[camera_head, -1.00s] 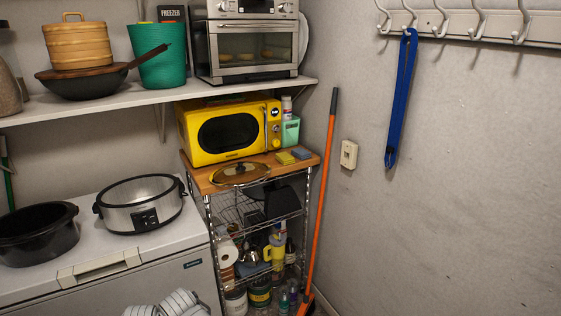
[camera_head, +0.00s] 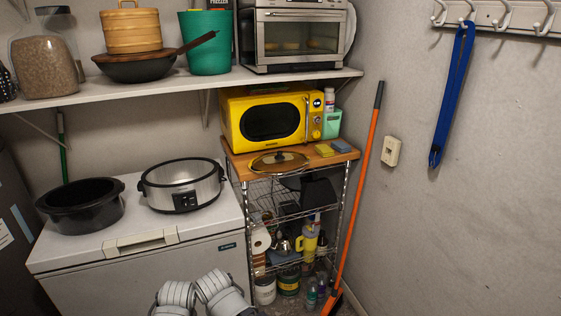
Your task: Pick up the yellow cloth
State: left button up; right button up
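A small folded yellow cloth (camera_head: 324,150) lies flat on the wooden top of the wire cart, in front of the yellow microwave. A blue cloth (camera_head: 341,146) lies just to its right. Two white ribbed parts of my own arms show at the bottom edge, well below and to the left of the cart top. No gripper fingers show, and nothing touches the yellow cloth.
The wooden cart top (camera_head: 240,164) also holds the microwave (camera_head: 268,118), a glass lid (camera_head: 278,162) and a green holder (camera_head: 332,124). An orange-handled broom (camera_head: 362,190) leans right of the cart. A white chest freezer (camera_head: 140,265) with two pots stands left.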

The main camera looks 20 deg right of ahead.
aim_at(324, 150)
jog(key=i+l, duration=0.3)
jog(key=l, duration=0.2)
jog(key=i+l, duration=0.3)
jog(key=l, duration=0.15)
jog(key=i+l, duration=0.3)
jog(key=l, duration=0.2)
